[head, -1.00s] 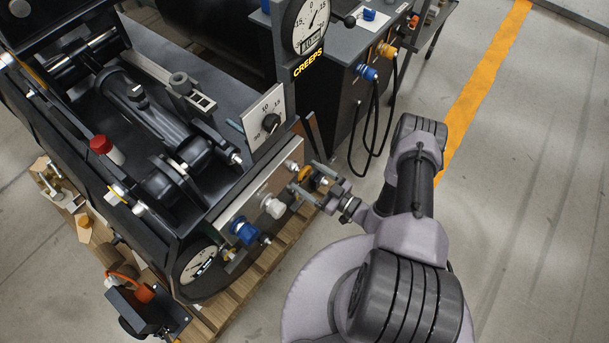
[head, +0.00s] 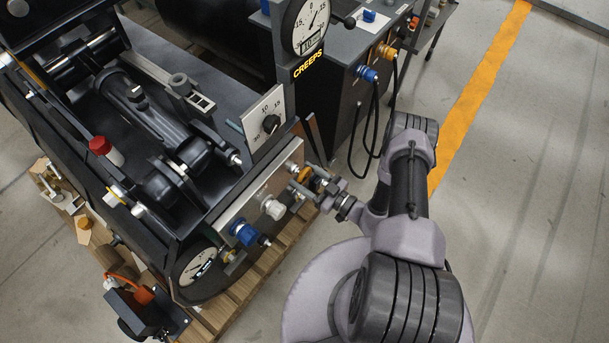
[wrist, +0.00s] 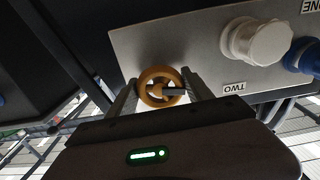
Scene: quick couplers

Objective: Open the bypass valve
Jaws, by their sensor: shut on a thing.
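The bypass valve shows as a round yellow-orange handwheel (wrist: 161,75) in the wrist view, low on the edge of a light metal panel (wrist: 185,40). In the head view the handwheel (head: 304,174) is partly hidden by my gripper. My gripper (wrist: 160,84) has one finger on each side of the wheel and is shut on it. In the head view my gripper (head: 305,180) reaches the panel from the right. The wheel's turned angle is hard to judge.
A white coupler (wrist: 256,41) and a blue coupler (wrist: 303,57) stick out of the same panel beside the wheel, near a label reading TWO (wrist: 234,87). A black hose (head: 372,130) hangs from the cabinet behind. Open floor (head: 530,200) lies to the right.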

